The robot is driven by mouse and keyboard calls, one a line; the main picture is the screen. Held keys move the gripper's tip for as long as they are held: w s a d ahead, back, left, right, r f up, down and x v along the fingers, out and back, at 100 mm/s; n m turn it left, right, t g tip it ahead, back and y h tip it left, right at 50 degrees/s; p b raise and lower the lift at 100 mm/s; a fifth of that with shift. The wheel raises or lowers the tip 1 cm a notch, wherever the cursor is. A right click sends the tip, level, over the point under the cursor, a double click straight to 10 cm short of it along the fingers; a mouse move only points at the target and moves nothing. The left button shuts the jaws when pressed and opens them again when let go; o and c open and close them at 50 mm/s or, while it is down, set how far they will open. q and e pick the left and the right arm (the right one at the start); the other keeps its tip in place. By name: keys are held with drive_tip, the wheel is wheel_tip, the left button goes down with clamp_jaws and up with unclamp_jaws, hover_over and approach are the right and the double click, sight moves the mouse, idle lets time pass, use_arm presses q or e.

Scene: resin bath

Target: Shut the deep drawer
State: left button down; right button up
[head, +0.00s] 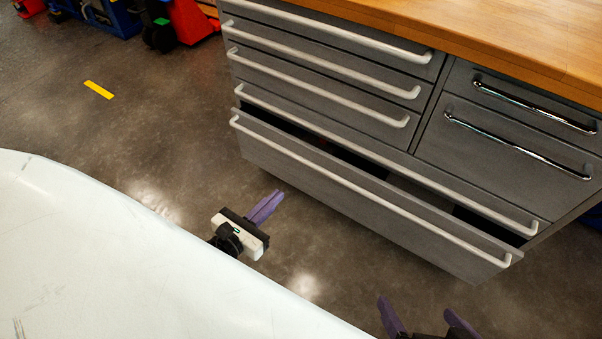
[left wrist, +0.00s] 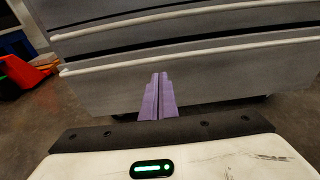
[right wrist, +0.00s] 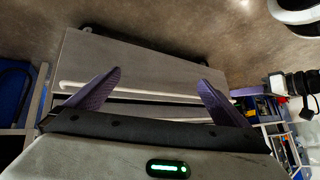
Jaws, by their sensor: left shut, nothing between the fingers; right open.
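The deep drawer (head: 340,195) is the bottom, wide drawer of a grey cabinet. It stands out from the cabinet front, with a dark gap along its top edge, and has a long pale bar handle (head: 370,198). My left gripper (head: 276,196) is shut and empty, in front of the drawer's left part and apart from it in the head view. In the left wrist view its fingers (left wrist: 158,98) point at the drawer front (left wrist: 215,85). My right gripper (head: 430,312) is open at the bottom edge of the head view. In the right wrist view a grey drawer front (right wrist: 140,65) shows beyond its spread fingers (right wrist: 160,92).
Shallower drawers (head: 320,60) above look shut, as do two at right with chrome handles (head: 515,145). A wooden worktop (head: 520,35) tops the cabinet. Red and blue objects (head: 190,20) stand at the back left. The floor (head: 150,130) left of the cabinet is clear, with a yellow strip (head: 98,90).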

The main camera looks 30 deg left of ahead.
use_arm(q)
drive_tip(key=b, duration=0.3)
approach(308, 165)
drive_tip(key=x, duration=0.5)
drive_tip(key=shift+w+f, duration=0.1)
drive_tip(key=shift+w, duration=0.6)
use_arm(e)
drive_tip(key=shift+w+a+r+y, duration=0.2)
drive_tip(key=shift+a+r+y, duration=0.05)
drive_tip(key=shift+a, duration=0.2)
drive_tip(key=shift+w+a+r+y, duration=0.2)
drive_tip(key=shift+a+r+y, duration=0.05)
drive_tip(key=shift+a, duration=0.2)
